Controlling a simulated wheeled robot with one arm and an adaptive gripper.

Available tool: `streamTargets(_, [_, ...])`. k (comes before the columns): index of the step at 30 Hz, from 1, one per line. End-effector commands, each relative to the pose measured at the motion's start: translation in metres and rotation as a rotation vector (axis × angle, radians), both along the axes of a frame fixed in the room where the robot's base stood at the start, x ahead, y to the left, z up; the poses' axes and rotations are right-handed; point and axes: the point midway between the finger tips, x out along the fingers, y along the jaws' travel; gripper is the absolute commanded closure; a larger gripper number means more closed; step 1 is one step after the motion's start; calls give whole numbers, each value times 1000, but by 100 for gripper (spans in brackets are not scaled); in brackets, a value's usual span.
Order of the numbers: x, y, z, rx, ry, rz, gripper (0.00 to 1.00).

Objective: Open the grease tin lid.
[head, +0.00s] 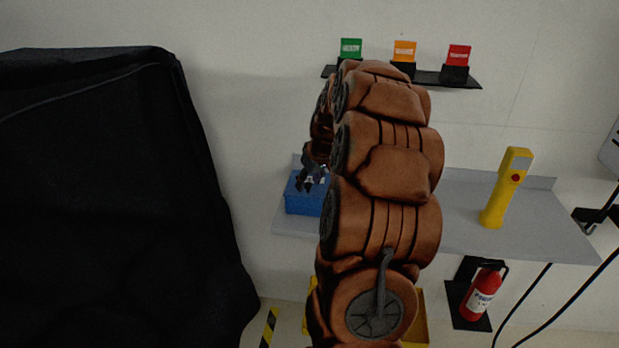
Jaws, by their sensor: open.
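A blue box (304,204) sits on the grey shelf table at its left end, and it is the only tin-like thing I see. I cannot tell for sure that it is the grease tin. My gripper (311,186) is open, at the upper front of the blue box as seen from here. It covers part of the box's top, so I cannot make out a lid or its edge. I cannot tell whether the fingers touch it. My brown arm hides the area right of the box.
The grey table (462,215) holds a yellow handheld device (506,188) standing at the right. A black covered cart (110,200) fills the left. A red fire extinguisher (481,292) is below the table, with black cables at right.

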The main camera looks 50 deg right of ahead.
Motion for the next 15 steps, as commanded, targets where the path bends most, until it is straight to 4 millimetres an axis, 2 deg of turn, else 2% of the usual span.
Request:
streamTargets(7, [1,0,-2,0,0,1,52])
streamTargets(15, [1,0,-1,0,0,0,79])
